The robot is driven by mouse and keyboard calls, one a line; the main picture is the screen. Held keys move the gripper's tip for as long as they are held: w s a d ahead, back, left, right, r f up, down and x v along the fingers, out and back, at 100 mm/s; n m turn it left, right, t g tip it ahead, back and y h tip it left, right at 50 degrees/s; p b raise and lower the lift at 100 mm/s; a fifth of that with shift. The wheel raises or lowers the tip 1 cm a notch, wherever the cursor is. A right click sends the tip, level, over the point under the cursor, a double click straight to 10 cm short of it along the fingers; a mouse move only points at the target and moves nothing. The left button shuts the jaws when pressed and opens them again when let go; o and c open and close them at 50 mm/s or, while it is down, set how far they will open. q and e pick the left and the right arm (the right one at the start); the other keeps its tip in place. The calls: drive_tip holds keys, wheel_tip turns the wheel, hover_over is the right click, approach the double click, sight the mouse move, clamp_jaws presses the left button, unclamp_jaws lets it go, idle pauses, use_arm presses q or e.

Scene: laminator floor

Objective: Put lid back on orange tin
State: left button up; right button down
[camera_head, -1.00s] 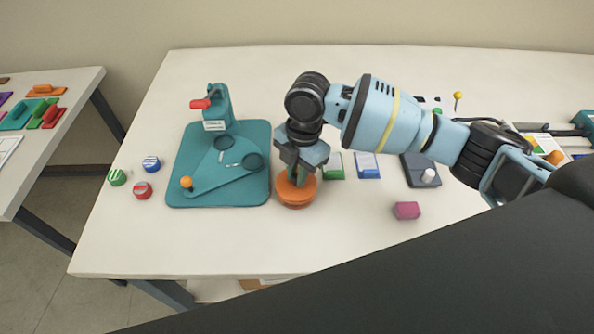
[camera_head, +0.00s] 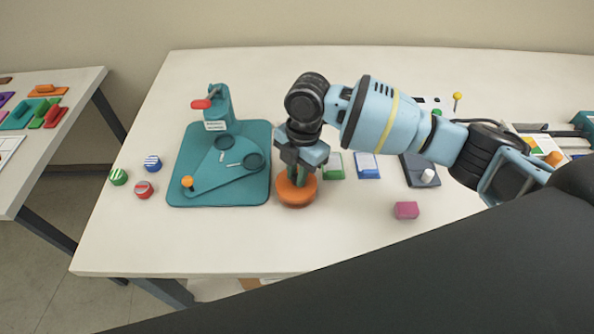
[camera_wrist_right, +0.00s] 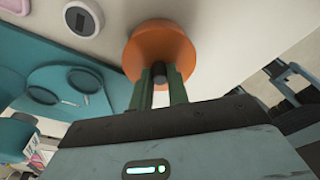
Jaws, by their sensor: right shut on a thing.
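The orange tin (camera_head: 296,201) stands on the white table, just right of the teal board. Its round orange lid (camera_wrist_right: 160,45) fills the top middle of the right wrist view, with a dark knob (camera_wrist_right: 159,73) at its centre. My right gripper (camera_wrist_right: 160,82) points down and is shut on this knob, one green finger on each side. In the head view the right gripper (camera_head: 297,175) is directly over the tin, with the lid at or very close to its top. Whether the lid is fully seated cannot be told. My left gripper is not in view.
The teal board (camera_head: 185,150) with a lever press lies close on the left. A magenta block (camera_head: 406,210) lies further right. The table in front of the tin is clear.

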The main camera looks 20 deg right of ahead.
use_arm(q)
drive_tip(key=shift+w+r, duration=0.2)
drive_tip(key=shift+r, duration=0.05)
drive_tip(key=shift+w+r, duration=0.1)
use_arm(e)
drive_tip(key=shift+f, duration=0.15)
idle(0.9)
use_arm(q)
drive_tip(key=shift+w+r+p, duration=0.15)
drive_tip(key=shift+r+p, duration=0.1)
drive_tip(key=shift+p, duration=0.05)
idle(0.4)
use_arm(e)
drive_tip(key=c, duration=0.8)
unclamp_jaws()
drive_tip(key=shift+r+p, duration=0.9)
drive_tip(key=shift+r, duration=1.55)
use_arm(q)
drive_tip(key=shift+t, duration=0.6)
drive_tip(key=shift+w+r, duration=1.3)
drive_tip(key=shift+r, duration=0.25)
use_arm(e)
drive_tip(key=shift+r, duration=1.05)
